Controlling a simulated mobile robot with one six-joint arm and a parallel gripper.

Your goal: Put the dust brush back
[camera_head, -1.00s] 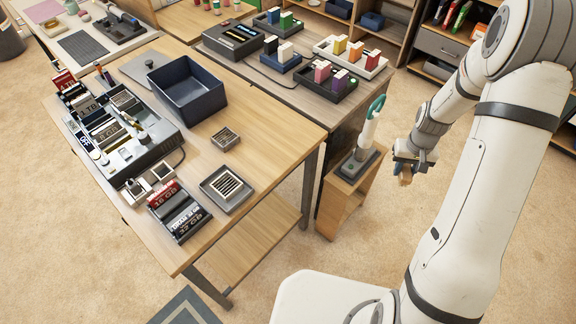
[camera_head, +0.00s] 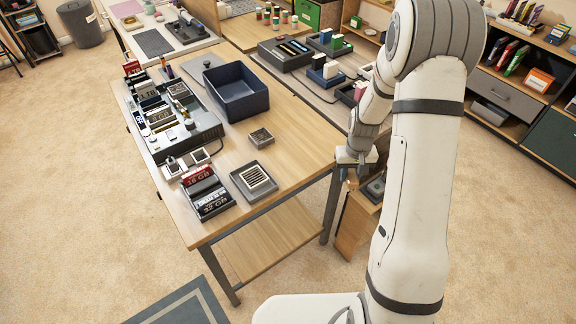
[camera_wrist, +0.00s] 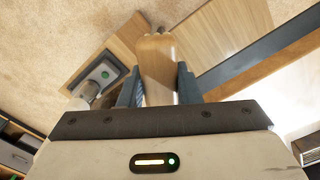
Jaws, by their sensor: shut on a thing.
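My gripper (camera_wrist: 158,84) is shut on a light wooden piece, which I take to be the dust brush (camera_wrist: 157,62). In the wrist view its smooth, rounded body stands between the two dark blue fingers, with a darker, blurred far end; I see no bristles clearly. In the head view my gripper (camera_head: 354,160) is beside the right edge of the desk (camera_head: 300,140), above a small wooden stand (camera_head: 355,225); the brush is hidden there by my arm.
A grey base with a green spot (camera_wrist: 101,74) sits on the stand, left of the brush, with a pale object by it. The desk holds a dark blue bin (camera_head: 236,92), a small square tray (camera_head: 261,137) and a larger slotted tray (camera_head: 254,181). Carpet lies open in front.

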